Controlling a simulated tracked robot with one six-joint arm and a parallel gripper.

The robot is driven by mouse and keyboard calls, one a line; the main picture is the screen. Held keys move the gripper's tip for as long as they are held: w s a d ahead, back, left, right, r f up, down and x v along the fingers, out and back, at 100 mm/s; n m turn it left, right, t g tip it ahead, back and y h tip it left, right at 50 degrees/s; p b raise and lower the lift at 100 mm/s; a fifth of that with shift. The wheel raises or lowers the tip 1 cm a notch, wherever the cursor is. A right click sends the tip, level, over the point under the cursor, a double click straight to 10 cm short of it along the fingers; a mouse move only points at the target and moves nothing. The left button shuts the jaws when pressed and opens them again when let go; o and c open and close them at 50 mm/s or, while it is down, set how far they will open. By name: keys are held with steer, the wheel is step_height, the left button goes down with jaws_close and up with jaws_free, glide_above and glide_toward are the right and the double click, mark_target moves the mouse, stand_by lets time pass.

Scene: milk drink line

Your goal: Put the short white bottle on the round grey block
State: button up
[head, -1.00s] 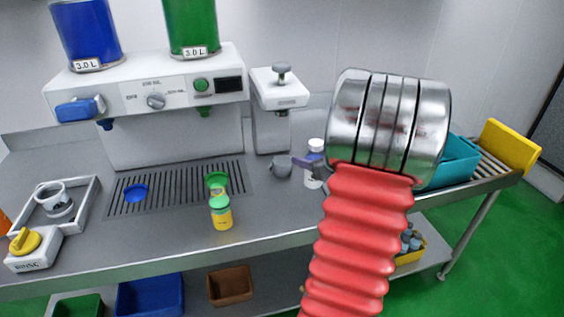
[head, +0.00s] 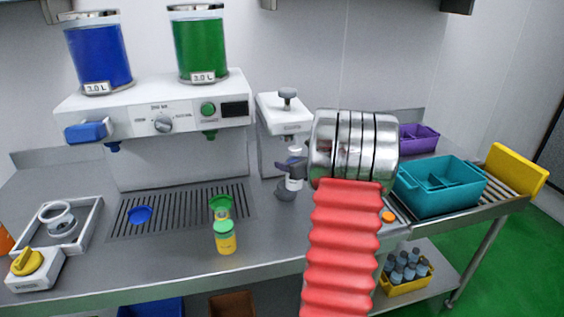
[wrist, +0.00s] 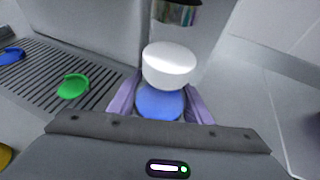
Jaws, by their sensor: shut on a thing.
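The short white bottle (head: 294,184) has a white cap and a blue band below it. It is upright between the purple fingers of my gripper (head: 288,171), which is shut on it. In the wrist view, its white cap (wrist: 170,64) and blue part (wrist: 160,103) show between the fingertips (wrist: 161,106). The round grey block (head: 285,194) sits on the counter below the press, just below and left of the bottle in the head view. I cannot tell whether the bottle touches it. The block is hidden in the wrist view.
The white press (head: 285,112) with its metal nozzle (wrist: 177,12) stands close behind the bottle. A teal crate (head: 438,200) is right.

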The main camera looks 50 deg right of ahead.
steer(key=shift+w, duration=0.3)
steer(key=shift+d, duration=0.1)
steer(key=shift+x, duration=2.1)
steer(key=o, duration=1.3)
steer(key=shift+c, duration=0.2)
